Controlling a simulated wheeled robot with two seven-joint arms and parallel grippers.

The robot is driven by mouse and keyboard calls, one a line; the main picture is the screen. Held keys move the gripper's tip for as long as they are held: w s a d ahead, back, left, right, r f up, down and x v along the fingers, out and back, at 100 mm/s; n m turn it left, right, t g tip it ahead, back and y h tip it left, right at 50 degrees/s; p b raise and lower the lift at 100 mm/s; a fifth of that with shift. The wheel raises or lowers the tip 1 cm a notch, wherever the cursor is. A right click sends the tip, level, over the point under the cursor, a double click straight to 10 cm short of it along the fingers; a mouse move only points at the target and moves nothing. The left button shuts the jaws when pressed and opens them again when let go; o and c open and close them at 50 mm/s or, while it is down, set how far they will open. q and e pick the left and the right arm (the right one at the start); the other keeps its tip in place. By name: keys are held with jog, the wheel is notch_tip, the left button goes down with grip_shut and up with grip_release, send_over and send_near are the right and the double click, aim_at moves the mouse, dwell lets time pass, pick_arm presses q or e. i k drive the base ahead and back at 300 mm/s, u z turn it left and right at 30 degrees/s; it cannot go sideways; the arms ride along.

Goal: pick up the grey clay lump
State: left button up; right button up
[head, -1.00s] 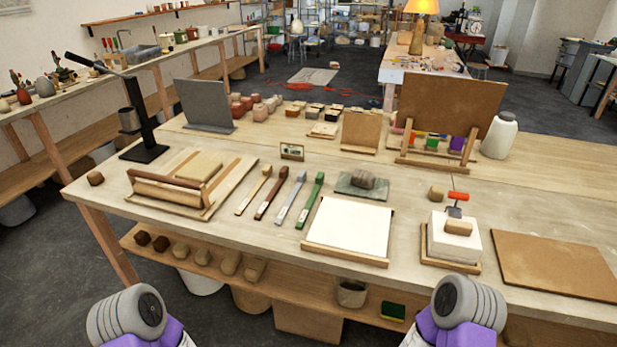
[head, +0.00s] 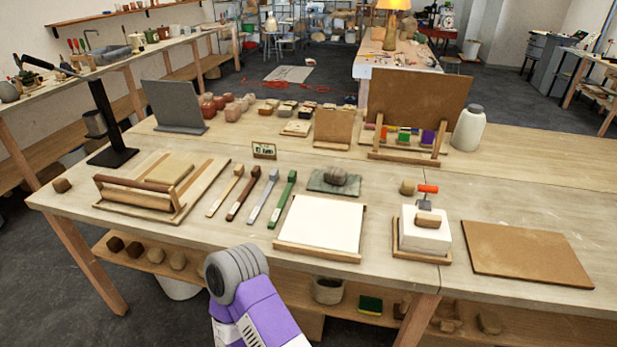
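The grey clay lump (head: 336,177) is a rounded grey-brown piece. It rests on a thin greenish-grey slab (head: 318,184) near the middle of the table, behind the white board. Nothing touches it from above. Part of one of my arms, purple and grey, shows at the bottom, in front of the table edge and well short of the lump. No gripper fingers show in the head view, so I see neither gripper.
Several long-handled tools (head: 283,199) lie left of the slab. A white board (head: 320,228) is in front of it. A framed brown panel (head: 416,98) stands behind.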

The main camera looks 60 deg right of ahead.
aim_at(333, 175)
jog(key=k, duration=0.45)
jog(key=z, duration=0.7)
